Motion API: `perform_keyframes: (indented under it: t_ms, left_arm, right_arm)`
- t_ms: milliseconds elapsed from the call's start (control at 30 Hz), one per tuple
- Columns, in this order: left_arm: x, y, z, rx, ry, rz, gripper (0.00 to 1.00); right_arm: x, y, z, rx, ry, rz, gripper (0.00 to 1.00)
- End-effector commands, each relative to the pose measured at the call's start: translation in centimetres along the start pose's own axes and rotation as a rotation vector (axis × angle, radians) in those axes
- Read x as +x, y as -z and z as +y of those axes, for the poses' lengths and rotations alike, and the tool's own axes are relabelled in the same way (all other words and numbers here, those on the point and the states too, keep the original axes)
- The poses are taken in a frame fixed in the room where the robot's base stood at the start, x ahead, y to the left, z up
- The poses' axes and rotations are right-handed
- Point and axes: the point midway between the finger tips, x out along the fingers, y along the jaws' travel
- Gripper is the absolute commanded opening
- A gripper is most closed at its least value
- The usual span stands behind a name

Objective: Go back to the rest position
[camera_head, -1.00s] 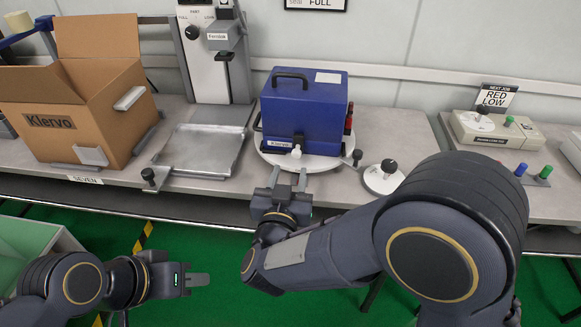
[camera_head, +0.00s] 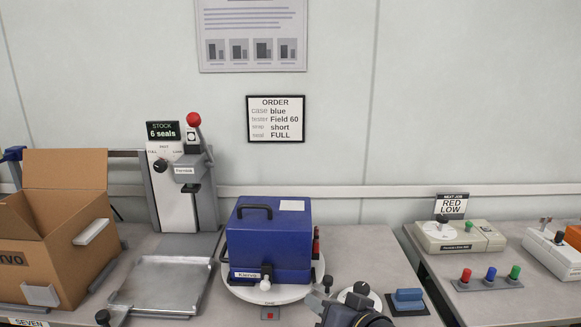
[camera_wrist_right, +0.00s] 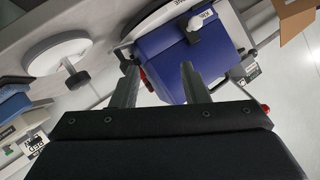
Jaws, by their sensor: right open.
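My right gripper (camera_head: 320,294) shows at the bottom edge of the head view, in front of the turntable and to its right. In the right wrist view its two fingers (camera_wrist_right: 158,72) are apart with nothing between them. Beyond them is the blue case (camera_wrist_right: 185,60), which also stands closed on the round white turntable in the head view (camera_head: 268,245). It has a black handle on top and a white label. My left gripper is not in view.
An open cardboard box (camera_head: 65,225) stands at the left. A press (camera_head: 175,185) with a red knob and a metal tray (camera_head: 165,285) is beside it. A white round dial (camera_head: 357,296) and a blue block (camera_head: 407,300) lie right of the case. Testers (camera_head: 460,235) stand on the right bench.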

Motion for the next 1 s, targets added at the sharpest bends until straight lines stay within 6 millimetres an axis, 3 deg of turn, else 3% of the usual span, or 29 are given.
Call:
perform_keyframes:
  t_ms: [33, 200, 633, 700, 1000]
  left_arm:
    - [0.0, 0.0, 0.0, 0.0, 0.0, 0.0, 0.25]
    - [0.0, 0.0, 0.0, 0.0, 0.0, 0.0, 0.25]
    - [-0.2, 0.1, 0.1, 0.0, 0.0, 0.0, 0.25]
    - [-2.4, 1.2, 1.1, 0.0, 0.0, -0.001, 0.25]
    - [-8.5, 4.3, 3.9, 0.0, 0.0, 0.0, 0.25]
  right_arm:
    - [-2.5, 0.0, 1.6, 0.021, 0.004, -0.036, 0.41]
    - [-9.4, -3.6, 5.2, 0.048, -0.029, -0.219, 0.41]
    - [-21.1, -12.7, 10.7, 0.135, -0.292, -0.523, 0.41]
    - [-21.7, -10.4, 9.3, 0.129, -0.279, -0.524, 0.41]
    - [-24.4, -4.4, 5.8, 0.128, -0.275, -0.523, 0.41]
